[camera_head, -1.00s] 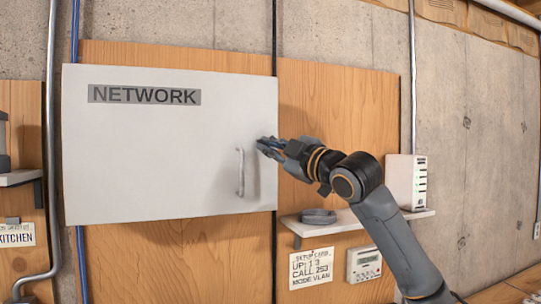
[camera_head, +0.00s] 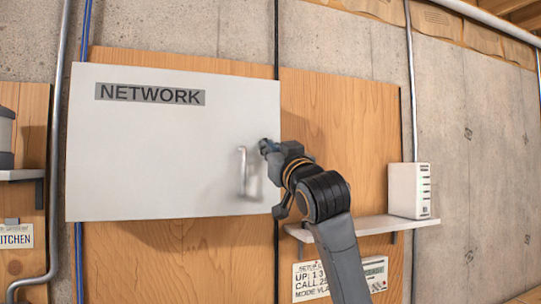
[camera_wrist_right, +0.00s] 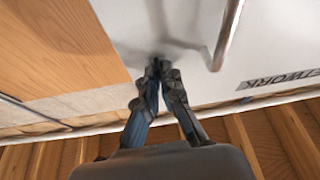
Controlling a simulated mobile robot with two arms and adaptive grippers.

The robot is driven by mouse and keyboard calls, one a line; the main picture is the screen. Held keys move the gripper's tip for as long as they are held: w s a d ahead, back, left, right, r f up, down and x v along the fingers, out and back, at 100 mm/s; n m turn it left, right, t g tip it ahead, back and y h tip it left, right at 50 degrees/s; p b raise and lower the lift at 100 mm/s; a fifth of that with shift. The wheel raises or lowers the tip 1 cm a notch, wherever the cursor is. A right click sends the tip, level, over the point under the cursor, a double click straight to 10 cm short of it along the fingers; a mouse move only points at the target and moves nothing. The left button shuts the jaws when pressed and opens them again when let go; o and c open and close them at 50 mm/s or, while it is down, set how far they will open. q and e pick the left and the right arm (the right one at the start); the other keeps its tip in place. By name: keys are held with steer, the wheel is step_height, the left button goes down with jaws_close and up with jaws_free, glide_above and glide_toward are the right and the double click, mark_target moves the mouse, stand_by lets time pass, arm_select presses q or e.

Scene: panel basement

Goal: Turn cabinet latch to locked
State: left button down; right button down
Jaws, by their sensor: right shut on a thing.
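The white cabinet door (camera_head: 150,160) labelled NETWORK is closed flat on the wooden panel. Its metal bar handle (camera_head: 243,172) stands near the right edge and also shows in the right wrist view (camera_wrist_right: 226,35). My right gripper (camera_head: 264,146) is at the door's right side, just right of the handle and apart from it. In the right wrist view the right gripper's fingertips (camera_wrist_right: 157,66) are close together at the door face, shut on what I take to be the latch. The fingers hide the latch, so its angle cannot be told. My left gripper is not in view.
A shelf (camera_head: 380,226) right of the cabinet carries a white box (camera_head: 409,190) with small lights. Below it hang a setup card (camera_head: 309,280) and a small wall device (camera_head: 376,272), partly behind my arm. A conduit (camera_head: 55,130) runs down the left.

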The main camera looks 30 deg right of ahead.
steer(key=shift+a+m+h, duration=0.1)
steer(key=shift+m+h, duration=0.3)
steer(key=shift+m, duration=0.8)
steer(key=c, duration=1.5)
jaws_free()
steer(key=v, duration=1.2)
steer(key=shift+w, duration=0.1)
